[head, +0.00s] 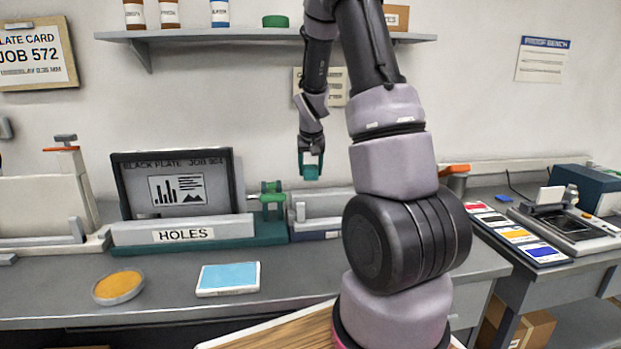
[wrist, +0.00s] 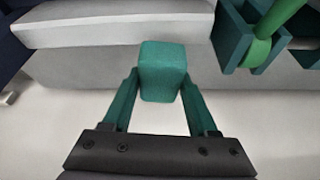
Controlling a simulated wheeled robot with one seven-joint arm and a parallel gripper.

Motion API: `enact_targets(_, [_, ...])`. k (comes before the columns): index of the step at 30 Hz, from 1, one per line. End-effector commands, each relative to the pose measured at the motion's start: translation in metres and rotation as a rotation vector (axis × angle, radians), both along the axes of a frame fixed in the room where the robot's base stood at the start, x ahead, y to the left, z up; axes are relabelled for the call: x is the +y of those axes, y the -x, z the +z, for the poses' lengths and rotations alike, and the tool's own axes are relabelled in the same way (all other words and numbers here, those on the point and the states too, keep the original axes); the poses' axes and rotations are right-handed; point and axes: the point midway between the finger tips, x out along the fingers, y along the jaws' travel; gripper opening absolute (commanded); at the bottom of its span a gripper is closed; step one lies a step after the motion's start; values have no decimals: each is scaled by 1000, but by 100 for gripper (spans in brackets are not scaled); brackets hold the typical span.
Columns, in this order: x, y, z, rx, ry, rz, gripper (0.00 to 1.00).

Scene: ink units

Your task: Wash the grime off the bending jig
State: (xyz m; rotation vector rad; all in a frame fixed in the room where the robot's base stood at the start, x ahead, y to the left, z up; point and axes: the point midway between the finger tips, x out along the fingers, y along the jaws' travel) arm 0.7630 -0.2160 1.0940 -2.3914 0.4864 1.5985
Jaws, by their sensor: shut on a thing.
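My gripper (head: 311,160) is shut on a small teal-green block (head: 312,174), which looks like a sponge. It holds the block in the air above the bench, in front of the wall. In the wrist view the block (wrist: 162,72) sits between the two green fingertips (wrist: 160,92). A pale grey bar device (head: 318,207) stands below it on the bench, partly hidden by my arm. No label naming the bending jig shows, so I cannot tell which device it is. I cannot make out grime.
A green-based "HOLES" device (head: 184,231) with a dark plate (head: 178,188) stands left of my gripper. A yellow round dish (head: 118,286) and a blue pad (head: 228,278) lie in front. A device with an orange lever (head: 66,150) is far left. A shelf (head: 260,36) hangs above.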

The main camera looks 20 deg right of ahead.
Motion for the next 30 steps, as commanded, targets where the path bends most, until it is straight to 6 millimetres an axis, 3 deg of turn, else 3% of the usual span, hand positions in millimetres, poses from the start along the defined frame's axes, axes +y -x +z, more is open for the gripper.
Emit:
enact_targets(13, [-3,-2,39,-3,1,-1,0])
enact_targets(30, [-4,-1,41,-1,0,-1,0])
